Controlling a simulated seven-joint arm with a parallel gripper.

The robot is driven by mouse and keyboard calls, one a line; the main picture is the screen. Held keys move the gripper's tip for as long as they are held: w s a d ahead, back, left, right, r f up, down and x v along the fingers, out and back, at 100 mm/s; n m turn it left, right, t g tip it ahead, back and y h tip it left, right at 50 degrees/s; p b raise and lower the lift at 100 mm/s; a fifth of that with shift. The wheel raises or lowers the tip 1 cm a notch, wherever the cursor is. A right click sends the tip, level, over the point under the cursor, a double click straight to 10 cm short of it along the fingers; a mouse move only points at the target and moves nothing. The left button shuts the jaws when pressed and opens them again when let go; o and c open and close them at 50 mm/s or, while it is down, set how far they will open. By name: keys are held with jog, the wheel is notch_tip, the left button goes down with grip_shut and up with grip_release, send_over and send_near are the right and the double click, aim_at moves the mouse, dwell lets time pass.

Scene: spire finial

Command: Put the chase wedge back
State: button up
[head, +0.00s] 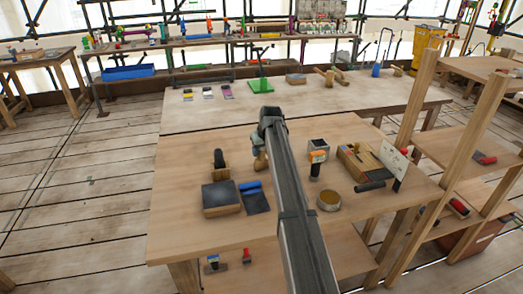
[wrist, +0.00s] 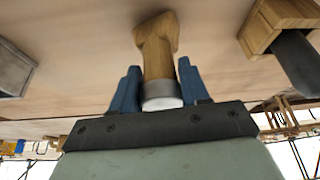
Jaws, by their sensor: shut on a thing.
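My gripper (head: 259,148) is above the near wooden table, seen from behind the arm in the head view. In the wrist view my gripper (wrist: 159,68) has its blue fingers on both sides of a wooden tool, which I take to be the chase wedge (wrist: 157,42). It is shut on this tool. The tool has a light brown wooden body, a grey metal band and a white end facing the camera. In the head view the chase wedge (head: 260,161) shows only as a small brown piece, mostly hidden by my arm.
On the near table, a dark-topped block (head: 220,198) and a blue-handled tool (head: 250,186) lie left of my arm. A round tin (head: 329,200), a square pot (head: 318,146) and a wooden box (head: 358,161) are at right. A wooden rack (head: 402,125) stands on the right.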

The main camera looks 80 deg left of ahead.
jog(key=shift+f, duration=0.1)
jog(key=o, duration=1.2)
jog(key=v, duration=1.2)
jog(key=shift+w, duration=0.1)
